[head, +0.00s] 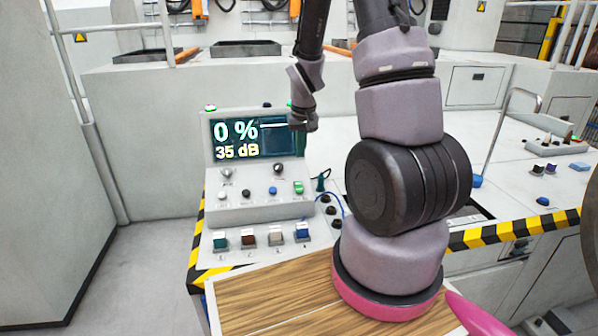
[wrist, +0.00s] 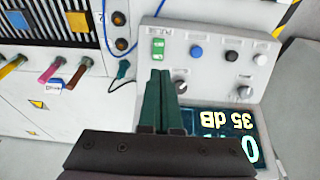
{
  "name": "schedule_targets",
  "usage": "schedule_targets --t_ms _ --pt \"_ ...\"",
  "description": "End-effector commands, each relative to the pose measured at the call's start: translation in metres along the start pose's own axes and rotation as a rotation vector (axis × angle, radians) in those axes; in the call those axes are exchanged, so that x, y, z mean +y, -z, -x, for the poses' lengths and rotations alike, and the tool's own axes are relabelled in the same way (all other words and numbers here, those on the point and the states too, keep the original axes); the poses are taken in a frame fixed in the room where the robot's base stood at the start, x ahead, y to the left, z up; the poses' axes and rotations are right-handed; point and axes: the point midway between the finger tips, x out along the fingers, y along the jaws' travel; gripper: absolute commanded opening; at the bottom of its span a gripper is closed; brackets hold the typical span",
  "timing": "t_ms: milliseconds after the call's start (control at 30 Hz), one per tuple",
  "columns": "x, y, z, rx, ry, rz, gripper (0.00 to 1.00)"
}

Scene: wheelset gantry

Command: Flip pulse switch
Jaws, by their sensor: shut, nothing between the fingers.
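The pulse switch (head: 298,187) is a small green rocker at the right end of the control row on the grey console. In the wrist view the green switch (wrist: 158,49) sits just beyond the fingertips, beside the printed word PULSE. My gripper (head: 300,150) hangs in front of the right edge of the console's display, above the switch. In the wrist view my gripper (wrist: 161,74) has its two dark green fingers together and empty. A gap shows between the fingertips and the switch in that view. Which way the rocker is tipped is unclear.
The display (head: 250,138) reads 0 % and 35 dB. Several coloured square buttons (head: 248,236) sit on the lower panel. A green plug with a cable (head: 321,183) stands to the right.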

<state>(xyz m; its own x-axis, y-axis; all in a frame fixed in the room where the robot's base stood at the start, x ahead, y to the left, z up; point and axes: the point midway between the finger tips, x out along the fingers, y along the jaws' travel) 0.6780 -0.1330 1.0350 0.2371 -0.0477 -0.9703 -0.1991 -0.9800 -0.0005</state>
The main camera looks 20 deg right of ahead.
Motion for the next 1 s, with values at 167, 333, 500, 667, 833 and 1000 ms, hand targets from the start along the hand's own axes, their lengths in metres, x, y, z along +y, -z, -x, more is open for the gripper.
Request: schedule_targets --t_ms 167,333,500,667,833,1000 --pt "0.000 -0.002 0.000 -0.004 -0.001 0.000 0.00" --pt "0.000 -0.002 -0.001 -0.004 -0.001 0.001 0.00" --pt "0.000 -0.003 -0.018 -0.007 -0.001 0.000 0.00" --pt "0.000 -0.003 -0.050 -0.008 -0.001 0.002 0.00" --pt "0.000 -0.003 -0.086 -0.008 -0.001 0.000 0.00" --pt "0.000 -0.003 -0.117 -0.007 -0.001 0.000 0.00"
